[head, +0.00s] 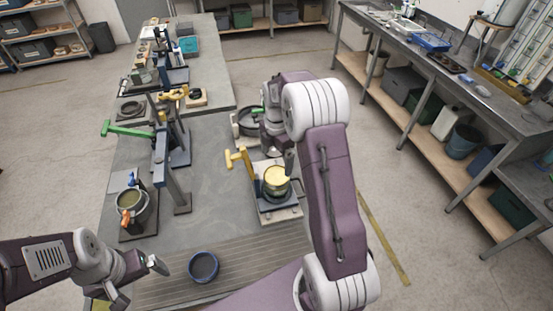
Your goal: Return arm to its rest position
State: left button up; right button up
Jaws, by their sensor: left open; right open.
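My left gripper (157,265) is open and empty at the lower left, above the near edge of the table and left of a blue bowl. My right arm rises from the bottom and bends over at its elbow. Its gripper (289,163) hangs beside a pot with a yellow top (276,179); it is partly hidden by my arm, and contact cannot be told. A yellow lever handle (238,157) stands on the frame at that pot. A green lever handle (128,131) sticks out left from a blue-grey frame (163,160).
A grey bucket (131,203) with an orange item stands at left. The blue bowl (203,267) sits on the ribbed front strip. More lever frames stand at the far end of the table (215,180). A workbench (465,95) runs along the right, with clear floor between.

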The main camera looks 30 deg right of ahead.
dwell(0.4)
jog(key=s+a+f+m+b, duration=0.2)
jog(key=s+a+m, duration=0.3)
jog(key=s+m, duration=0.4)
jog(key=s+a+f+m+t+b, duration=0.1)
jog(key=s+a+f+m+b, duration=0.2)
jog(key=s+a+m, duration=0.3)
jog(key=s+m, duration=0.3)
jog(key=m, duration=0.2)
jog(key=shift+s+f, duration=0.2)
